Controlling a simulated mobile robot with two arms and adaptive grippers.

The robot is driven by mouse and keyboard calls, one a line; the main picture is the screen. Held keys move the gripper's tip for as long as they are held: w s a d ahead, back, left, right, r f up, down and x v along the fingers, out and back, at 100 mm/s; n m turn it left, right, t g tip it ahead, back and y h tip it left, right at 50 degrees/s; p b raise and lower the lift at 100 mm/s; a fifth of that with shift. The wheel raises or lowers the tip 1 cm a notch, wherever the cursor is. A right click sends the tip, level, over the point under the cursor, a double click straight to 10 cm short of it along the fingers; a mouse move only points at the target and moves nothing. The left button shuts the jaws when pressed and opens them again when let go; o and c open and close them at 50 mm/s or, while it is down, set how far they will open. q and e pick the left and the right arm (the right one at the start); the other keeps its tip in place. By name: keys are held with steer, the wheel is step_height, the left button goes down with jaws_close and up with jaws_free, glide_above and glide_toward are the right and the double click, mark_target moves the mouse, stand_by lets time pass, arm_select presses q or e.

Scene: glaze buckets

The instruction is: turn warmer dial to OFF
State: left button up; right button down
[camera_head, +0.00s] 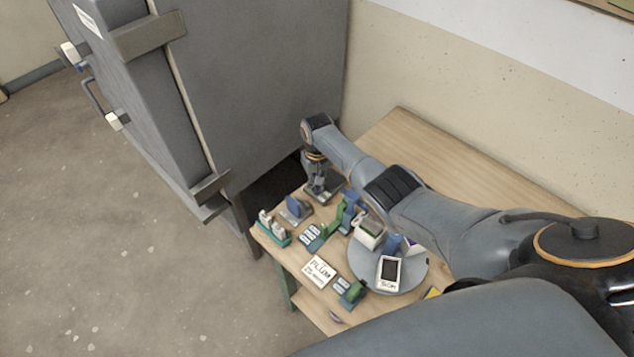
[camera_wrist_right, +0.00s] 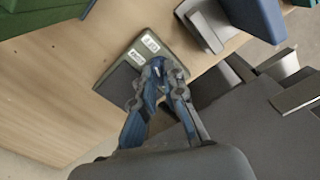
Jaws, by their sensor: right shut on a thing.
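The warmer (camera_head: 331,195) is a small flat dark and grey-green box near the back of the wooden table. In the right wrist view the warmer (camera_wrist_right: 117,84) shows a dark top plate and two small white labels at one end; their lettering is too small to read surely. My right gripper (camera_head: 318,192) reaches down onto the warmer. In the right wrist view its fingertips (camera_wrist_right: 160,72) are close together at the labelled end, shut on the dial. The dial itself is hidden by the fingers, so its setting cannot be told. My left gripper is not in view.
A white card (camera_head: 319,271) and several small blue and green items crowd the front. A tall grey cabinet (camera_head: 265,80) stands close behind. The table's right part (camera_head: 420,150) is clear.

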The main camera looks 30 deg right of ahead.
stand_by(0.3)
steer(key=c, duration=1.4)
jaws_free()
step_height(320, 180, up, 12)
steer(key=shift+r, duration=0.1)
